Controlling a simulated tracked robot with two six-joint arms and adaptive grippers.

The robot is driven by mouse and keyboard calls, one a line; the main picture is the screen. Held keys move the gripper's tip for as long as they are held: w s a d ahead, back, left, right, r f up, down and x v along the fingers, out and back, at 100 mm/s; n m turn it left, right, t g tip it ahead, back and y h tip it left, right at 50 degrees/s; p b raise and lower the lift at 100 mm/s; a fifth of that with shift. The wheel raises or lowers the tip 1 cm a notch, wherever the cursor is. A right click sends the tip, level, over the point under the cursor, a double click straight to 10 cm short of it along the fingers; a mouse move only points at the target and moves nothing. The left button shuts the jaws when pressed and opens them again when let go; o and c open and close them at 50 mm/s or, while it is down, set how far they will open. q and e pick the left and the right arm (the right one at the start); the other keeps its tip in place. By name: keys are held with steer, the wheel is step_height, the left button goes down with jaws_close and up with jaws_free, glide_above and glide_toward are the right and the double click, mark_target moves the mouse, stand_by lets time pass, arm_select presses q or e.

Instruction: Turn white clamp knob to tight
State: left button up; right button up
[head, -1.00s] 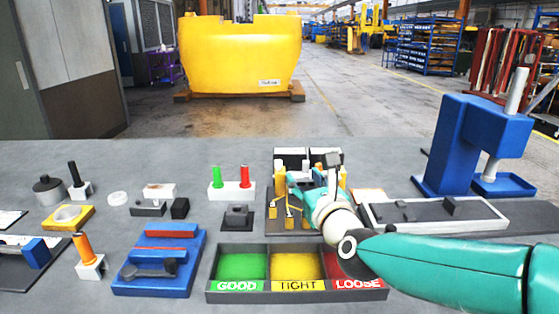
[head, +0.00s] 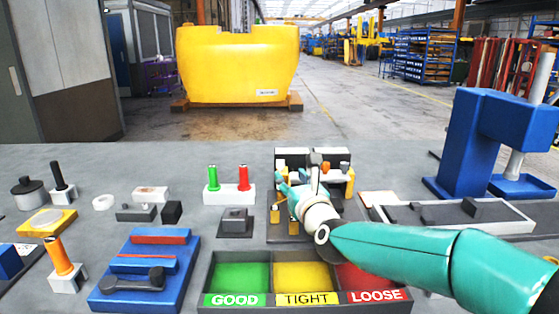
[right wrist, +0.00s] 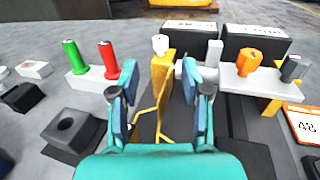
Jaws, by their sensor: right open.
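The white knob (right wrist: 160,44) stands on top of a yellow post (right wrist: 162,75) in the right wrist view. It belongs to a clamp fixture with a pale crossbar (right wrist: 228,80) that also carries a grey pin (right wrist: 214,52) and an orange knob (right wrist: 248,62). My right gripper (right wrist: 158,82) is open and empty. Its two fingers lie to the left and right of the yellow post in the picture, with the knob between and beyond the tips. In the head view my right gripper (head: 298,192) is over the fixture and hides part of it. My left gripper is not in view.
A white block with a green pin (head: 213,177) and a red pin (head: 243,178) stands left of the fixture. A tray labelled GOOD, TIGHT, LOOSE (head: 307,298) lies in front. A blue press (head: 470,145) stands at right, beside a white-rimmed tray (head: 510,228).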

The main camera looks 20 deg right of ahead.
mark_target(281, 164)
steer(key=w+p, duration=0.2)
steer(key=w, duration=0.7)
steer(key=shift+w+d, duration=0.1)
steer(key=shift+w, duration=0.25)
jaws_close()
